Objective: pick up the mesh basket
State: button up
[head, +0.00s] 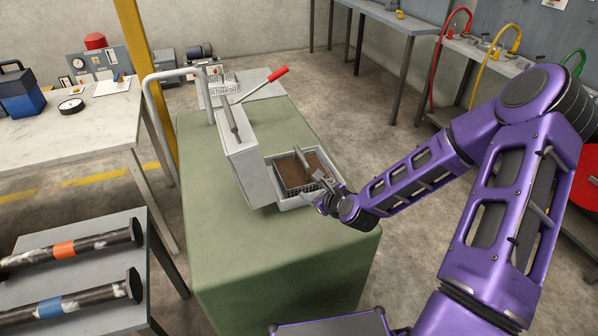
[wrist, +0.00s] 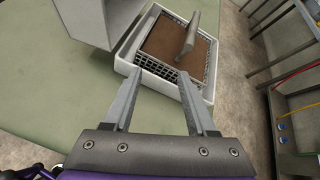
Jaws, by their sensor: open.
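The mesh basket (head: 283,186) is a dark wire grid with a brown panel in it and a grey bar-like handle standing up from its middle. It sits inside a white tray (head: 294,203) on the green-topped bench. In the wrist view the basket (wrist: 155,66) lies ahead of my gripper, with the handle (wrist: 190,35) beyond the fingertips and slightly right. My gripper (wrist: 159,76) is open, with nothing between its fingers. In the head view my gripper (head: 322,196) is at the tray's near right side and hides part of the basket's edge.
A pale box-shaped machine (head: 243,165) with a red-tipped lever (head: 278,74) stands directly left of the tray. A wire rack (head: 222,84) lies on a grey surface behind. The green bench top (head: 270,250) is bare in front. A side table (head: 80,270) holds two dark rollers.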

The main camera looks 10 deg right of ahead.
notch_tip(320, 180, up, 4)
jog(key=w+d+m+t, duration=0.1)
jog(key=d+m+t, duration=0.1)
jog(key=m, duration=0.3)
send_near(303, 158)
jog(key=shift+h, duration=0.3)
jog(key=x, duration=0.5)
jog(key=shift+w+a, duration=0.1)
jog(key=shift+a, duration=0.25)
jog(key=shift+d+x, duration=0.2)
jog(key=shift+x, duration=2.85)
grip_shut()
